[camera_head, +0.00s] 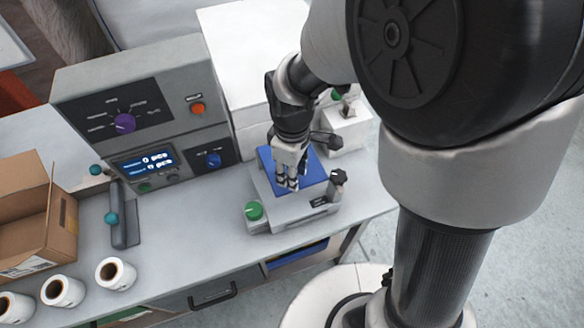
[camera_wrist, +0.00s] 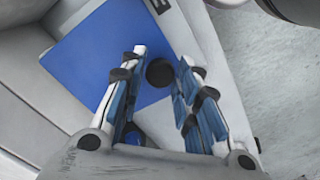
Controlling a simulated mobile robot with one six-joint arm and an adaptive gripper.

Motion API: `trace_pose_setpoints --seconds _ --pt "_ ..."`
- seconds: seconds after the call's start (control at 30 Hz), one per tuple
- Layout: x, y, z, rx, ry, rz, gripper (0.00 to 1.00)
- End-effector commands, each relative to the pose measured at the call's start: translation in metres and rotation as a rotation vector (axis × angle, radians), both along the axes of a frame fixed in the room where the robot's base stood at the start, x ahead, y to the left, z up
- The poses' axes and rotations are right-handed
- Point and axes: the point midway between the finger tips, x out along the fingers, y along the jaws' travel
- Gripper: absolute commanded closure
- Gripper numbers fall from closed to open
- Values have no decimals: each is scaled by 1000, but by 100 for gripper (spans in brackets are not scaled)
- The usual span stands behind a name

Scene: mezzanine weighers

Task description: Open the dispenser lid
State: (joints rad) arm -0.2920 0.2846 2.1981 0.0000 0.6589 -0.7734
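My gripper (camera_head: 289,184) points down over a grey device with a flat blue top plate (camera_head: 314,177). In the wrist view my gripper (camera_wrist: 161,58) is open, its two fingers apart and nothing held. A round black knob (camera_wrist: 160,72) shows between the fingers; it looks lower down, and I cannot tell whether they touch it. The device has a green knob (camera_head: 254,210) at its front left and a black knob (camera_head: 338,177) at its right. A small white box (camera_head: 347,133) with a lever-like fitting stands behind. I cannot tell which part is the dispenser lid.
A grey control box (camera_head: 150,95) with a lit display stands left of the device. A large white box (camera_head: 245,45) is behind. A cardboard box (camera_head: 62,225), several paper rolls (camera_head: 116,273) and a teal-knobbed lever (camera_head: 120,215) occupy the left. The front middle bench is clear.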

Motion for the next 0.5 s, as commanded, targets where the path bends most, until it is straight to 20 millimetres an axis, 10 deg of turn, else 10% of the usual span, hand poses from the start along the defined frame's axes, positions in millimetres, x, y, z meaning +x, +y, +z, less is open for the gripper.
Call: trace_pose_setpoints --seconds 0.5 --pt "0 0 0 0 0 0 100"
